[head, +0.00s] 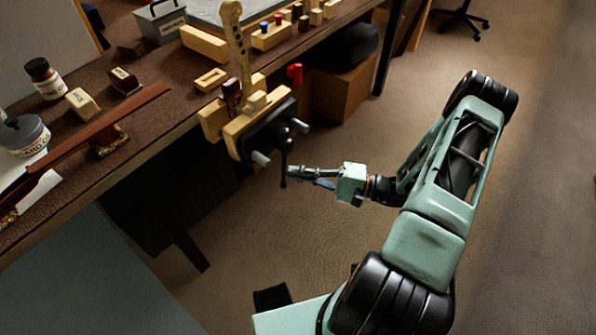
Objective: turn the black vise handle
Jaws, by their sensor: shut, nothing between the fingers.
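The black vise handle (284,164) hangs roughly upright at the front of the vise (262,130), which is fixed to the bench's front edge. The vise has pale wooden jaw faces, a dark front plate and two grey rod ends. A violin neck with its scroll (234,38) stands up at the vise jaws. My gripper (291,173) is shut, with its fingertips right beside the lower part of the handle, on its right. I cannot tell from this view whether the fingertips touch the handle.
The brown workbench (150,120) carries jars (45,78), small blocks, a long dark wooden strip (95,138) and a grey metal box (160,20). A cardboard box (343,92) stands under the bench. The floor (330,240) around my arm is open.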

